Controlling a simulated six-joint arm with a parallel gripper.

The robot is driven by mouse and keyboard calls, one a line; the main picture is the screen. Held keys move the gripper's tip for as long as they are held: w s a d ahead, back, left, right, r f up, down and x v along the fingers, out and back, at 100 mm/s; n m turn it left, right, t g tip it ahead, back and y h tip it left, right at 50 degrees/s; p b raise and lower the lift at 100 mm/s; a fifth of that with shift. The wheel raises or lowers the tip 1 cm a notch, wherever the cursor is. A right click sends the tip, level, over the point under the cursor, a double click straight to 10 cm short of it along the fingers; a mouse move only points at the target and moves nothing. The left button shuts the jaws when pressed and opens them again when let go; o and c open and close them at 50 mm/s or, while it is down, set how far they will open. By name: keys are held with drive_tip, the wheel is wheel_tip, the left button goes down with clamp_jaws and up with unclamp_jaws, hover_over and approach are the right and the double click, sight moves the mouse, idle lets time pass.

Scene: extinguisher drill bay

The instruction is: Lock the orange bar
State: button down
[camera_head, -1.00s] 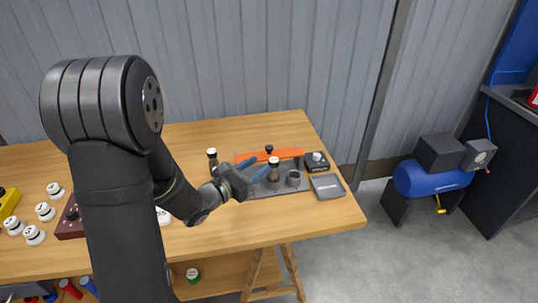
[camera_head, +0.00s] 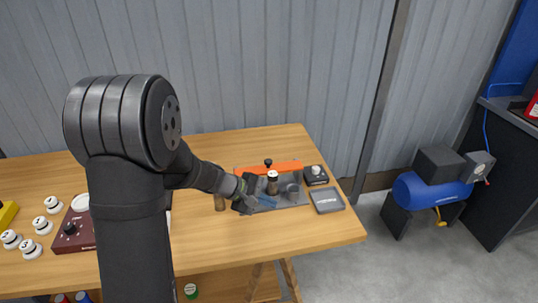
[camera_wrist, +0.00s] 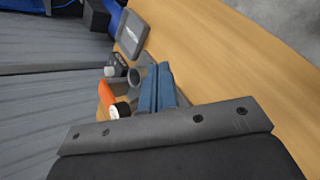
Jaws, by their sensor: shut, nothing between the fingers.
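The orange bar (camera_head: 288,168) lies along the back of a grey base plate (camera_head: 290,203) on the table, with a black knob (camera_head: 268,163) at it.
A black box with a pale knob (camera_head: 316,175) and a flat grey box (camera_head: 327,200) stand right of the plate. A dark red box (camera_head: 73,234) and several white knobs are far left. The front right tabletop is clear.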

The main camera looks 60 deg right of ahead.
drive_tip(key=w+d+m+t+y, duration=0.1)
drive_tip(key=w+m+t, duration=0.1)
drive_tip(key=w+m, duration=0.1)
drive_tip(key=w+d+m+t, duration=0.1)
drive_tip(key=w+m+t, duration=0.1)
drive_tip(key=w, duration=0.1)
drive_tip(key=w+d+m+t+y, duration=0.1)
drive_tip(key=w+d+m, duration=0.1)
drive_tip(key=m, duration=0.1)
drive_tip(key=shift+w+d+r+m+t+y, duration=0.1)
drive_tip(key=shift+w+r+m+t+y, duration=0.1)
drive_tip(key=shift+w+m+t+y, duration=0.15)
drive_tip(key=w+d+r+m+t+h, duration=0.2)
drive_tip(key=d+r, duration=0.2)
drive_tip(key=d, duration=0.1)
wheel_tip(320, 180, up, 6)
drive_tip(key=m+t+h, duration=0.2)
drive_tip(key=m, duration=0.1)
hover_over(269, 166)
drive_tip(key=a, duration=0.1)
drive_tip(key=shift+a+f+y, duration=0.1)
drive_tip(key=shift+y, duration=0.15)
